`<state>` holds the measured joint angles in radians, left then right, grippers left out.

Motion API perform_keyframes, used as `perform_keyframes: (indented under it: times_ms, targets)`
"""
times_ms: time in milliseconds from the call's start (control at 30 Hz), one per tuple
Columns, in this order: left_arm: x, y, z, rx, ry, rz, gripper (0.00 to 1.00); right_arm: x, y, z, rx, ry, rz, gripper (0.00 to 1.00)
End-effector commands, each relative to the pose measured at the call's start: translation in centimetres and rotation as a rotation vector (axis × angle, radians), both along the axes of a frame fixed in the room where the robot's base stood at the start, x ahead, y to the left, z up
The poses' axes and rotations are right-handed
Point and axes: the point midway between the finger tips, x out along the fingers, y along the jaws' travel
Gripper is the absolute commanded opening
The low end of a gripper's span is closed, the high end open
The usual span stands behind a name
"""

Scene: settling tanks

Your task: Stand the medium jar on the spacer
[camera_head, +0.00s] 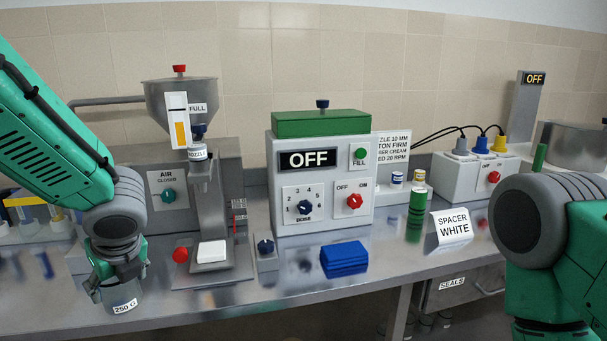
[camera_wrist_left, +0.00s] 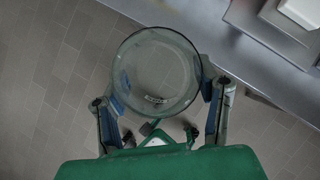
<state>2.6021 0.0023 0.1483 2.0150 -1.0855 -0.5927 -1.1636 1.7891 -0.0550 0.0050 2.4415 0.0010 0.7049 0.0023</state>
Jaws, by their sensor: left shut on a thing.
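My left gripper (camera_head: 115,281) is shut on a clear glass jar (camera_head: 123,303) labelled "250 G" at the lower left. In the left wrist view the open round mouth of the jar (camera_wrist_left: 156,72) shows between the fingers, and it looks empty. The jar is over the floor, just off the bench's front edge. A white block, the spacer (camera_head: 211,252), lies on the base plate under the filler nozzle (camera_head: 198,153), right of the jar. Its corner also shows in the left wrist view (camera_wrist_left: 302,12). My right arm is at the right; its gripper is out of view.
A card (camera_head: 452,230) reads "SPACER WHITE". A blue stack (camera_head: 344,259) lies on the bench before the control box (camera_head: 321,175), which reads "OFF". A red button (camera_head: 180,255) and dark blue knob (camera_head: 265,247) flank the spacer. A green bottle (camera_head: 416,210) stands farther right.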

Motion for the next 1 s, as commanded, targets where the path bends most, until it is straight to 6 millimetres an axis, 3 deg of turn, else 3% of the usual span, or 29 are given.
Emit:
perform_keyframes:
  times_ms: [367, 567, 800, 1000]
  targets:
    - [-2.6, -1.1, -3.8, 0.006, -0.002, 0.532, 0.22, 0.1, 0.0, 0.0, 0.0, -0.002, 0.0, 0.0]
    - [-5.3, -2.5, -7.2, 0.006, -0.002, 1.034, 0.22, 0.1, 0.0, 0.0, 0.0, -0.001, 0.0, 0.0]
    - [-9.6, -5.5, -11.3, -0.005, -0.003, 1.789, 0.22, 0.1, 0.0, 0.0, 0.0, -0.001, -0.001, 0.0]
    - [-11.3, -7.9, -12.7, -0.01, -0.007, 2.134, 0.22, 0.1, 0.0, 0.0, 0.0, -0.001, 0.0, 0.0]
